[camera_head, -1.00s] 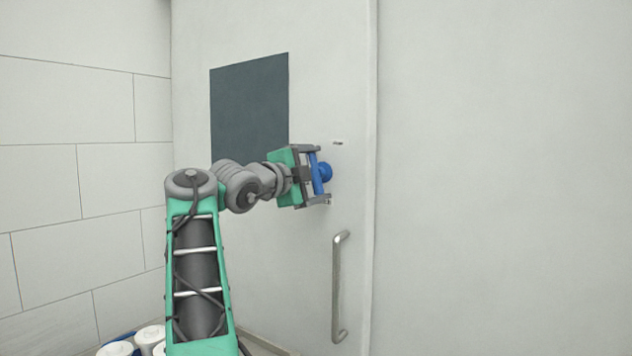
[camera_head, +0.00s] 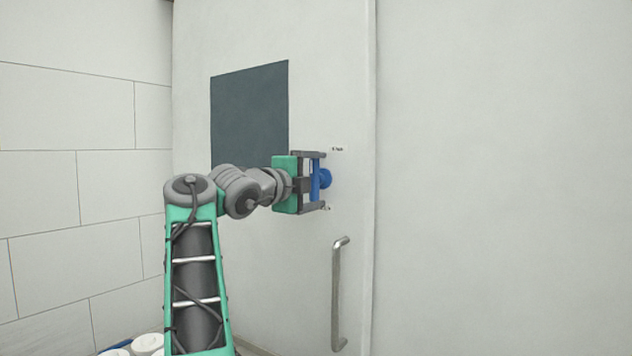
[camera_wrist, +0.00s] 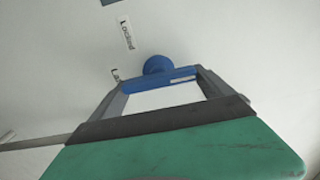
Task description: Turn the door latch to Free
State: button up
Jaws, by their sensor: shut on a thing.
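The door latch (camera_head: 327,179) is a blue round hub with a blue crossbar, mounted on the pale door (camera_head: 345,100) above the pull handle. My gripper (camera_head: 318,181) is at the latch, its two fingers closed on the ends of the crossbar, which stands nearly upright in the head view. In the wrist view the latch (camera_wrist: 157,65) shows beyond the fingers (camera_wrist: 160,97). A label reading "Locked" (camera_wrist: 126,33) is on the door near the hub. A second label (camera_wrist: 116,75) is partly hidden by a finger, and its word cannot be read.
A metal pull handle (camera_head: 337,295) stands out from the door below the latch. A dark panel (camera_head: 248,112) is on the door behind my arm. A tiled wall (camera_head: 70,200) is at left, and white round lids (camera_head: 147,343) show at the lower left.

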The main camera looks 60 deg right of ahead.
jog(key=o, duration=1.1)
jog(key=w+a+b, duration=0.1)
jog(key=a, duration=0.6)
jog(key=shift+a+b, duration=0.3)
jog(key=shift+a, duration=0.05)
